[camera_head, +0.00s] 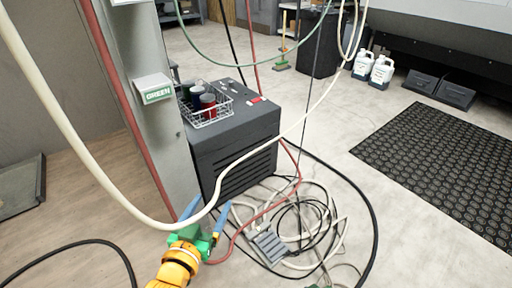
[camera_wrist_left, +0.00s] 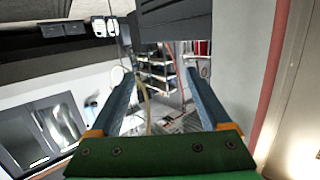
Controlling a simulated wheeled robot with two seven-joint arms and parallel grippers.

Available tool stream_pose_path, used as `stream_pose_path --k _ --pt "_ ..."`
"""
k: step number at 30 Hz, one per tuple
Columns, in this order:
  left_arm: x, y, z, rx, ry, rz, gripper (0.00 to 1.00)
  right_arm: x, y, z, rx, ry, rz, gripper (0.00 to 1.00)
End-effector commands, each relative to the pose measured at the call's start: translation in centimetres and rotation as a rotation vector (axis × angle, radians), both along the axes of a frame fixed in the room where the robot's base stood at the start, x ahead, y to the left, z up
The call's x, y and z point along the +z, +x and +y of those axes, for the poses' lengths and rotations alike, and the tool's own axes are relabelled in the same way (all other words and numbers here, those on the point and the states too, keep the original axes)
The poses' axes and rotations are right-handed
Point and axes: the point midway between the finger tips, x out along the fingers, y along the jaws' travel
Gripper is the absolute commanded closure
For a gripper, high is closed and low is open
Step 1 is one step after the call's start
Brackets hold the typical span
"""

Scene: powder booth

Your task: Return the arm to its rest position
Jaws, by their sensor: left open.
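My left gripper (camera_head: 207,214) is at the bottom of the head view, with an orange wrist, a green body and blue fingers. Its fingers are spread apart with nothing between them. It is in front of the foot of the grey post and the dark cabinet. In the left wrist view the two fingers (camera_wrist_left: 163,100) also stand wide apart and empty.
A grey post (camera_head: 150,70) with a green-lettered box stands behind my gripper. A dark cabinet (camera_head: 235,140) bears a wire basket (camera_head: 210,118) of cans. Cables and hoses (camera_head: 300,215) lie tangled on the floor. A pale hose hangs across the view. A black mat (camera_head: 440,160) lies right.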

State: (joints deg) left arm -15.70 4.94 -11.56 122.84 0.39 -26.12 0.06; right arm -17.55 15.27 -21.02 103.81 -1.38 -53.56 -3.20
Motion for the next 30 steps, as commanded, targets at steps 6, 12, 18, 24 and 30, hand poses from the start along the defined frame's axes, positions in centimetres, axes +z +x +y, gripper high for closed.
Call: stream_pose_path --k 6,12,18,24,30 --pt "-12.3 -11.8 3.8 0.049 0.156 0.798 0.19 5.9 -5.3 -1.7 -0.241 0.060 0.195 1.00" --pt "-11.8 -20.8 5.7 0.064 0.224 1.168 0.19 11.0 -8.6 -2.6 -0.344 0.072 0.305 1.00" --pt "-6.4 -23.7 6.1 0.054 0.239 1.203 0.19 16.3 -11.5 -3.0 -0.333 0.053 0.346 1.00" --pt "1.4 -29.2 7.0 0.039 0.262 1.252 0.19 24.1 -17.1 -4.0 -0.319 0.030 0.394 1.00" --pt "5.5 -33.5 7.9 0.028 0.277 1.277 0.19 28.2 -21.4 -4.8 -0.307 0.017 0.420 1.00"
